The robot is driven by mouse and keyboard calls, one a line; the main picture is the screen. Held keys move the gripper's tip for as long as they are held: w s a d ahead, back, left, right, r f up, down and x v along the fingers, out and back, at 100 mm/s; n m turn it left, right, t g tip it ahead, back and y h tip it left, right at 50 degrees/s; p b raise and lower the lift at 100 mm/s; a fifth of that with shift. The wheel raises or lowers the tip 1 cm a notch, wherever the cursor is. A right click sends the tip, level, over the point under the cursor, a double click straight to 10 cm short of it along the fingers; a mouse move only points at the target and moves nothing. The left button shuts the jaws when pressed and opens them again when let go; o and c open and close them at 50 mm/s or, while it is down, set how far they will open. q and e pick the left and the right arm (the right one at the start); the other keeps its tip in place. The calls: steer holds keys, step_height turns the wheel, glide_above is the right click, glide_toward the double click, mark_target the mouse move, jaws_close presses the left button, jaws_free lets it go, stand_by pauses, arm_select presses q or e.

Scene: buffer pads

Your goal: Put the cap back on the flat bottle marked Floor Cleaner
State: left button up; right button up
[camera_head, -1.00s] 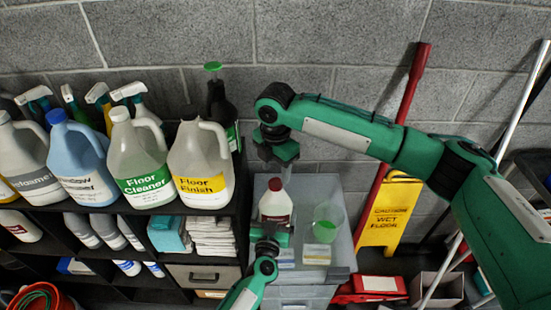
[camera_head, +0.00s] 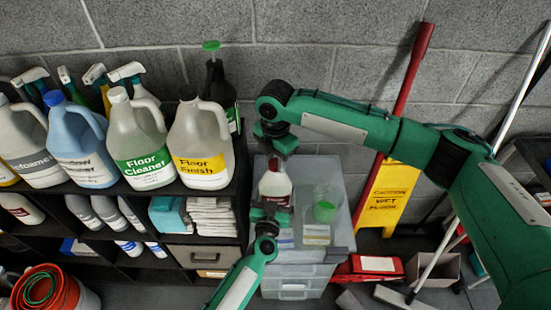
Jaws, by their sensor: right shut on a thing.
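A small white bottle with a red label (camera_head: 274,188) stands upright on the grey drawer unit; its label is too small to read. A red cap (camera_head: 274,164) sits at its top, and I cannot tell whether it is seated. My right gripper (camera_head: 279,153) comes down from above and is shut on the red cap. My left gripper (camera_head: 268,212) is at the bottle's lower front, and its jaws are too dark and small to judge. A large jug marked Floor Cleaner (camera_head: 146,168) with a white cap stands on the shelf at left.
A Floor Finish jug (camera_head: 201,165) and a dark bottle (camera_head: 222,95) are close on the left. A yellow wet-floor sign (camera_head: 389,196) and red pole (camera_head: 411,85) are at right.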

steer(key=m, duration=1.1)
steer(key=o, duration=1.1)
steer(key=shift+o, duration=0.2)
step_height(320, 180, up, 12)
